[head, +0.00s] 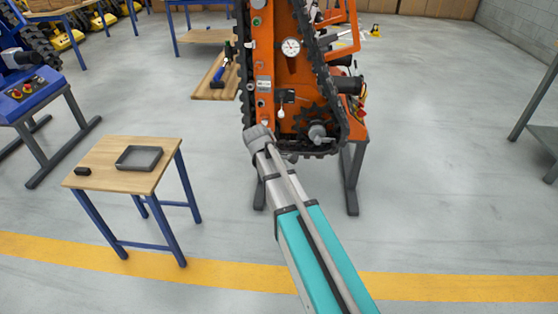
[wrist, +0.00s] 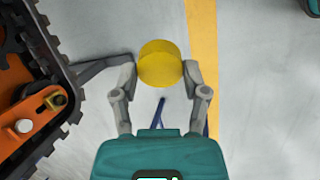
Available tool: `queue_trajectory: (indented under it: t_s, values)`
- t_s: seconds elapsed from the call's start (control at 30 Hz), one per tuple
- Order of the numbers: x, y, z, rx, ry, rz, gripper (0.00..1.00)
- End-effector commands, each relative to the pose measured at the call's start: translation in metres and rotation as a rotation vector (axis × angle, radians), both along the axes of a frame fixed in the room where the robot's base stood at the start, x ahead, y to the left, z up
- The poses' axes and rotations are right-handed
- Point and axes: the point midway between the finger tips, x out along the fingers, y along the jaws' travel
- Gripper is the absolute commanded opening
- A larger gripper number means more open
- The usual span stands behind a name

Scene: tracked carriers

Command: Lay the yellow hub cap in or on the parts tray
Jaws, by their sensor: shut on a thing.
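The yellow hub cap (wrist: 160,60) is a short round disc. It sits between the two fingers of my gripper (wrist: 159,72) in the wrist view, and the gripper is shut on it, held in the air above the floor. The parts tray (head: 140,158) is a shallow dark grey tray on a small wooden table at left in the head view. My arm reaches forward to the front of the orange carrier, well right of the tray. The gripper and cap cannot be made out in the head view. The tray is not in the wrist view.
The orange tracked carrier (head: 262,60) stands raised on grey legs; its track (wrist: 62,60) is close left of my gripper. A small black object (head: 82,171) lies on the tray's table (head: 105,180). A blue bench (head: 40,100) stands behind that table. Floor between table and carrier is clear.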

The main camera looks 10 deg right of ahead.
Motion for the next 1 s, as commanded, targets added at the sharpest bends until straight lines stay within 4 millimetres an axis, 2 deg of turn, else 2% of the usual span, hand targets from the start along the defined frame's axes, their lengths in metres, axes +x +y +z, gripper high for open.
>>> queue_trajectory:
  t_s: [0.03,0.5,0.7,1.0]
  values:
    - [-0.013,0.003,0.016,0.033,0.005,-0.02,0.12]
    - [-0.095,0.048,0.079,0.288,0.021,-0.132,0.12]
    - [-0.111,0.059,0.092,0.335,0.022,-0.138,0.12]
    - [-0.114,0.062,0.093,0.346,0.022,-0.14,0.12]
